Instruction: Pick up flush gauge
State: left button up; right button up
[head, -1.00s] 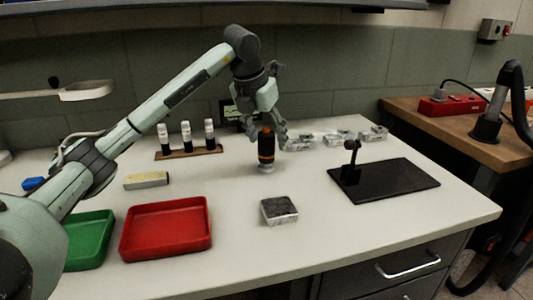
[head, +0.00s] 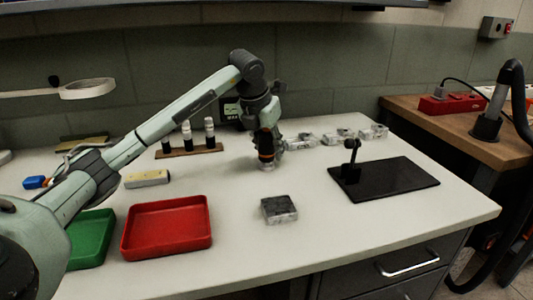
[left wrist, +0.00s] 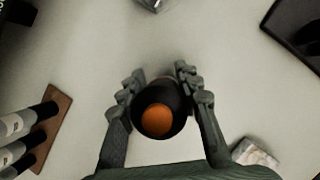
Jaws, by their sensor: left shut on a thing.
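The flush gauge (head: 266,155), a black upright cylinder with an orange band and a pale metal foot, stands on the white table near its middle. In the left wrist view its round black top with an orange centre (left wrist: 158,119) faces the camera. My left gripper (head: 267,138) has come down over it from above. In the left wrist view the fingers of the left gripper (left wrist: 155,88) lie on both sides of the gauge and are shut on it. The foot looks to be at the table surface. My right gripper is not in view.
A grey block (head: 279,209) lies in front of the gauge. A red tray (head: 166,252) and a green tray (head: 92,262) stand front left. A wooden rack (head: 189,153) holds black-and-white cylinders behind left. Clear parts (head: 303,142) lie right behind. A black plate (head: 400,182) is right.

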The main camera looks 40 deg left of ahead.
pick_arm(q)
grip_shut()
jog(key=shift+r, duration=0.1)
